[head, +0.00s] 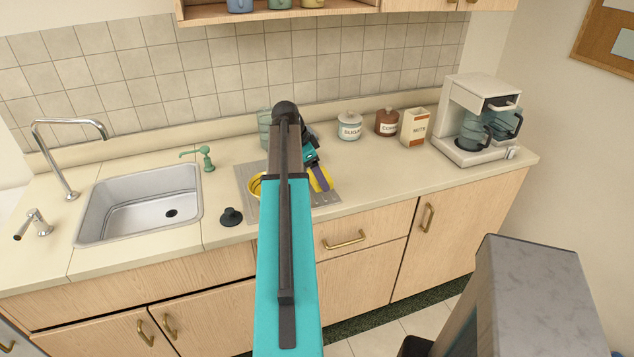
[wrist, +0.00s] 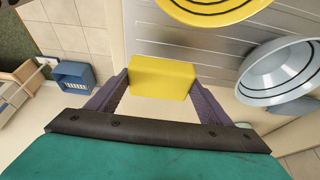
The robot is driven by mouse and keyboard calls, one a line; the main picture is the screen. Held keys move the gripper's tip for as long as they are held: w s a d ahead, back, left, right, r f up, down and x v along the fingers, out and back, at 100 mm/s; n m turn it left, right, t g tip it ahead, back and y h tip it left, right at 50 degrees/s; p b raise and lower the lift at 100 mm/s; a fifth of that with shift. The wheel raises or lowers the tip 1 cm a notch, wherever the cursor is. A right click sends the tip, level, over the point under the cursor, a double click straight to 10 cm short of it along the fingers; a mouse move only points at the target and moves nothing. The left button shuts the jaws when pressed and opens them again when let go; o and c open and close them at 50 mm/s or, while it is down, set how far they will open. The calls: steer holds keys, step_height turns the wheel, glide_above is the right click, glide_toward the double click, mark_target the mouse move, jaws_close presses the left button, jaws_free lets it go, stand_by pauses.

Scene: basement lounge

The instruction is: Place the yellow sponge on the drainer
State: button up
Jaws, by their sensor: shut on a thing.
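The yellow sponge (wrist: 162,77) is gripped between the two purple fingers of my gripper (wrist: 160,88) in the wrist view. In the head view, a yellow patch of the sponge (head: 326,180) shows beside my gripper (head: 317,174), over the right part of the drainer. The drainer (head: 322,199) is a flat grey metal board on the counter, partly hidden by my arm. In the wrist view the drainer (wrist: 180,42) lies beyond the sponge. I cannot tell whether the sponge touches it.
A yellow dish (wrist: 205,8) and a grey-blue bowl (wrist: 282,78) are near the sponge in the wrist view. The sink (head: 140,203) and a dark plunger-like stopper (head: 231,217) are left of my arm. Canisters (head: 349,126) and a coffee maker (head: 470,125) stand to the right.

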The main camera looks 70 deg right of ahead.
steer(key=shift+f, duration=0.1)
stand_by(0.3)
steer(key=shift+f+p, duration=0.75)
steer(key=shift+f, duration=0.9)
steer(key=shift+f, duration=0.25)
steer(key=o, duration=1)
steer(key=shift+c, duration=0.2)
steer(key=shift+r, duration=0.15)
steer(key=shift+r, duration=0.15)
steer(key=b+v, duration=0.2)
steer(key=v, duration=1)
steer(key=shift+b, duration=0.35)
